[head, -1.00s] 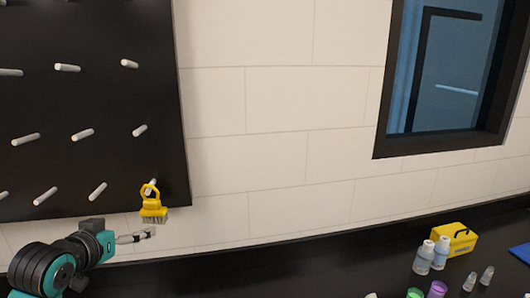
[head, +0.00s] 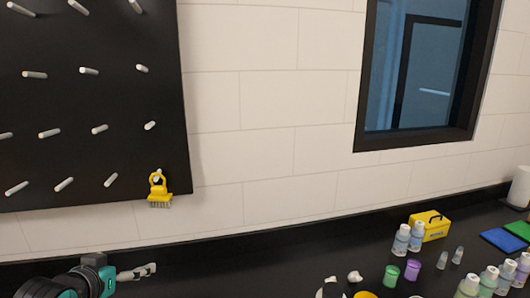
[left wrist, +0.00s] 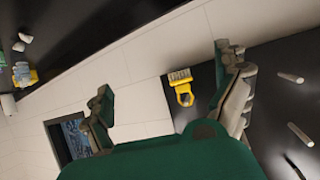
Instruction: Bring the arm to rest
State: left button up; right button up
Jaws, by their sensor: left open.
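My left gripper (head: 140,271) is low at the left in the head view, over the dark counter, open and with nothing between its fingers. Its two spread fingers also show in the left wrist view (left wrist: 163,72). A yellow brush (head: 159,190) hangs by its handle loop on a peg at the lower right of the black pegboard (head: 110,40), above the gripper and apart from it. In the left wrist view the brush (left wrist: 183,92) appears beyond the fingers, against the wall and board edge. My right gripper is not in view.
The dark counter (head: 250,265) is clear in the middle. At the right stand a yellow box (head: 433,228), clear bottles (head: 401,240), green (head: 391,275) and purple (head: 412,270) cups, several more bottles, and blue (head: 502,240) and green (head: 518,230) mats. A window (head: 415,70) is in the wall.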

pick_arm(q)
jog(key=s+d+f+m+g, duration=0.1)
jog(key=s+d+f+g, duration=0.15)
jog(key=s+f, duration=0.5)
jog(key=s+d+f+g, duration=0.2)
jog(key=s+d+f, duration=0.2)
jog(key=s+f, duration=0.4)
jog(key=s+d+f+g, duration=0.2)
jog(key=s+f, duration=0.2)
jog(key=s, duration=0.3)
jog(key=s+d+f+g, duration=0.2)
jog(key=s+f, duration=0.3)
jog(key=s, duration=0.2)
notch_tip(320, 180, down, 32)
jog(key=s+g+b, duration=0.1)
jog(key=g+b, duration=0.1)
jog(key=b, duration=0.6)
jog(key=s+a+f+b, duration=0.1)
jog(key=s+f+b, duration=0.2)
jog(key=s+f, duration=0.5)
jog(key=s+a+f+m+b, duration=0.1)
jog(key=s+a+f+b, duration=0.1)
jog(key=s+f, duration=0.7)
notch_tip(320, 180, down, 7)
jog(key=shift+g+b, duration=0.35)
jog(key=shift+b, duration=0.4)
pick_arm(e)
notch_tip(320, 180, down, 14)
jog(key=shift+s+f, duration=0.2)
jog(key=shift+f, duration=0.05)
